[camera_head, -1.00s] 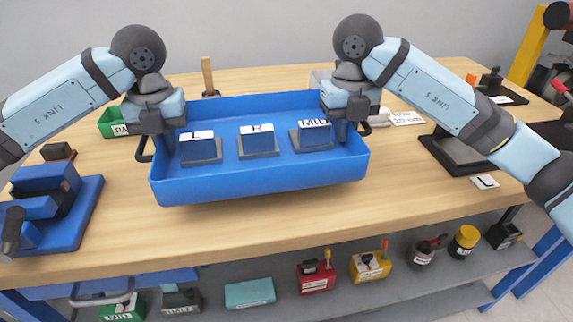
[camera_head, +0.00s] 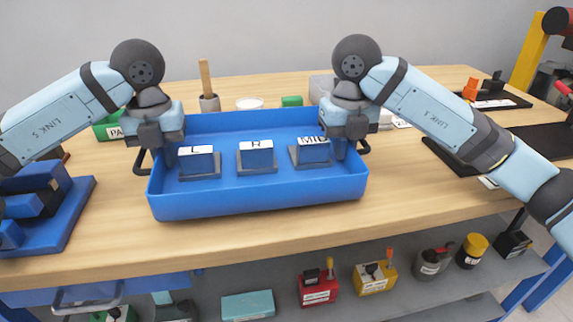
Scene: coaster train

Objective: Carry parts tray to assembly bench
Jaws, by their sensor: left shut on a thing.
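The blue parts tray (camera_head: 260,199) is level over the front part of the wooden assembly bench (camera_head: 419,189). I cannot tell whether its underside touches the bench top. Inside stand three blue blocks on grey bases, labelled L (camera_head: 197,164), R (camera_head: 257,160) and MID (camera_head: 313,154). My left gripper (camera_head: 163,152) is at the tray's left end, shut on it beside the dark left handle. My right gripper (camera_head: 346,146) is at the right end by the other handle and appears shut on the tray. The fingertips are mostly hidden by the gripper bodies and tray walls.
A blue fixture (camera_head: 62,225) stands at the bench's left. Black mats lie at right. A lower shelf holds several labelled parts. Bench in front of the right mats is clear.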

